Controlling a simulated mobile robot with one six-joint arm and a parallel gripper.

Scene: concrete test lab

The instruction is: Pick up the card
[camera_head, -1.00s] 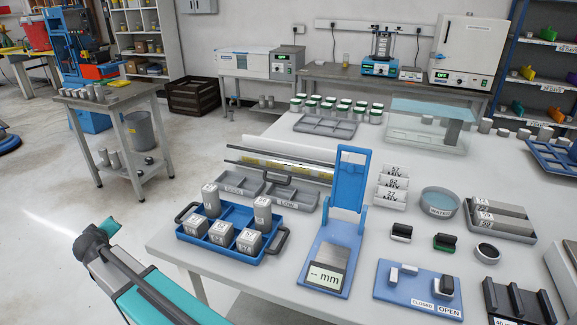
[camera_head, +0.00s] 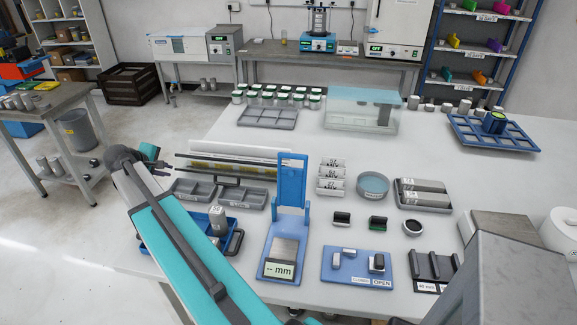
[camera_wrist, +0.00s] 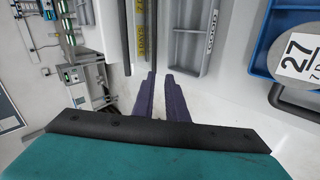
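Several small white cards (camera_head: 332,180) with printed numbers lie in a stacked row on the table, right of the blue upright stand; which one is meant I cannot tell. My gripper (camera_head: 160,166) is at the table's left part, near the grey divided tray and well left of the cards. In the wrist view my gripper (camera_wrist: 161,74) shows two purple fingers with a narrow gap and nothing between them. No loose card shows in the wrist view.
The blue stand (camera_head: 291,186) with the mm display rises between my gripper and the cards. A blue tray (camera_head: 146,233) with grey cylinders is partly hidden by my arm. A water dish (camera_head: 373,184) stands right of the cards. Free white tabletop lies behind them.

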